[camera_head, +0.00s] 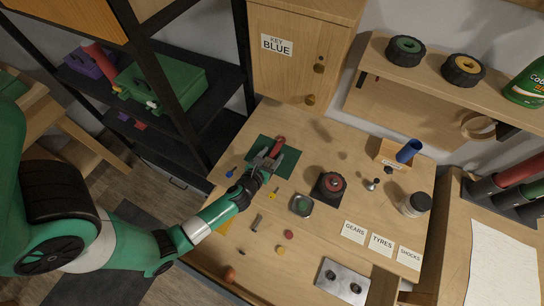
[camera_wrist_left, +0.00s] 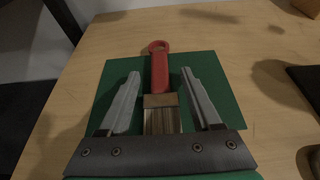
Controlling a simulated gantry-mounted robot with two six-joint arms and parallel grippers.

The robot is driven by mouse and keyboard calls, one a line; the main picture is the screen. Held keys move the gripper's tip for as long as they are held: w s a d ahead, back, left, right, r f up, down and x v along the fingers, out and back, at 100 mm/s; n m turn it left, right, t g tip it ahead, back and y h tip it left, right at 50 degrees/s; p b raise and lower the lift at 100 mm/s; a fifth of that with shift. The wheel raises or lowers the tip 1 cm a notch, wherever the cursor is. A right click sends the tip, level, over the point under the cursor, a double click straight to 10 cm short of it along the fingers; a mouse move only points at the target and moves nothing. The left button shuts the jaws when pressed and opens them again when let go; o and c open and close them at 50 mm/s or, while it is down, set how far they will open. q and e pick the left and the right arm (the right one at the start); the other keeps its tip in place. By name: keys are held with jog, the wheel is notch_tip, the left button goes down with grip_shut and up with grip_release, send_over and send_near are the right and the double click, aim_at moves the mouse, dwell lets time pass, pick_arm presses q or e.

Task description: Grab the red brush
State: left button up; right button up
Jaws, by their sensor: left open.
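The red brush (camera_head: 278,145) lies on a green mat (camera_head: 290,166) on the wooden workbench. In the left wrist view the brush (camera_wrist_left: 159,72) has a red handle with a ring end pointing away from me, a tan collar and pale bristles. My left gripper (camera_head: 268,160) is over the mat at the brush. In the left wrist view its two grey fingers (camera_wrist_left: 161,82) are open, one on each side of the brush, with gaps between them and it. My right gripper is not in view.
A black block with a red-topped wheel (camera_head: 329,186) and a small square dish (camera_head: 302,205) sit right of the mat. Several small parts and label cards (camera_head: 381,244) lie on the bench. A wooden cabinet (camera_head: 292,55) stands behind the mat.

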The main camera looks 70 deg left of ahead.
aim_at(270, 158)
pick_arm(q)
grip_shut()
dwell(0.4)
jog(key=r+p, duration=0.2)
jog(key=r, duration=0.2)
jog(key=shift+s+d+r+p, duration=0.2)
jog(key=shift+s+d+p, duration=0.1)
jog(key=shift+p, duration=0.1)
jog(key=s+r, duration=0.1)
jog(key=s+d+r+p, duration=0.1)
jog(key=r, duration=0.1)
jog(key=s+d+r, duration=0.1)
jog(key=shift+d+r+p, duration=0.1)
jog(key=shift+r+p, duration=0.1)
jog(key=shift+p, duration=0.2)
jog(key=a+b+v, duration=0.1)
jog(key=v, duration=0.9)
jog(key=shift+s+d+r, duration=0.2)
jog(key=shift+s+r, duration=0.1)
jog(key=shift+s, duration=0.15)
